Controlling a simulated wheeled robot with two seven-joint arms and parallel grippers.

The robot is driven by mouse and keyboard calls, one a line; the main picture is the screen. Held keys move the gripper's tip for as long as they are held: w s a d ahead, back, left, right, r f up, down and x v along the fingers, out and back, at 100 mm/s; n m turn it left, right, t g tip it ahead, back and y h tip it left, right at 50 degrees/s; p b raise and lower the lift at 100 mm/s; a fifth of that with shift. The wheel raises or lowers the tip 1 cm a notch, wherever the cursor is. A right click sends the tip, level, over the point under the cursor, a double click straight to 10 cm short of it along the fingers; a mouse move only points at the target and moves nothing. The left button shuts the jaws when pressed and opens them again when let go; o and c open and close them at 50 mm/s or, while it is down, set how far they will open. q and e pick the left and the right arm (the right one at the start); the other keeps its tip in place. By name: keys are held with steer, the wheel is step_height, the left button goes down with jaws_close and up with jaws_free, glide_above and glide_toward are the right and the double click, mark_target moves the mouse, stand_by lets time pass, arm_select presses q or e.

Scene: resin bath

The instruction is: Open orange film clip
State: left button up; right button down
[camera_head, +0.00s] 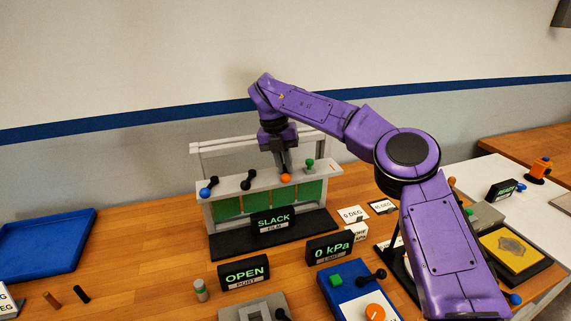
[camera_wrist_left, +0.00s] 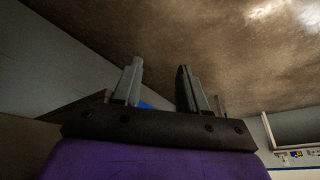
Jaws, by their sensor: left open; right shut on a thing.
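The film frame (camera_head: 211,211) stands on a black base at the back middle of the table, with green film panels below a grey top bar. The orange film clip (camera_head: 286,178) is a small knob lever on that bar. My right gripper (camera_head: 284,167) points down at the bar and is shut on the orange clip's lever; the jaws hide part of it. Blue, black and green knob levers sit along the same bar. My left gripper (camera_wrist_left: 160,85) shows only in the left wrist view, open and empty, facing a blank surface.
A sign reading SLACK (camera_head: 273,220) stands before the frame, with signs reading OPEN (camera_head: 244,273) and 0 kPa (camera_head: 330,248) nearer. A blue box (camera_head: 350,290) with an orange knob is in front. A blue tray (camera_head: 45,243) lies far left. Table left of the frame is mostly clear.

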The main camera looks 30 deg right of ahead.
steer(key=c, duration=1.4)
jaws_free()
steer(key=shift+c, duration=0.2)
step_height(320, 180, up, 10)
steer(key=w+a+p, duration=0.1)
steer(key=p, duration=0.2)
steer(key=shift+a+r, duration=0.2)
steer(key=shift+a, duration=0.1)
steer(key=shift+w, duration=0.15)
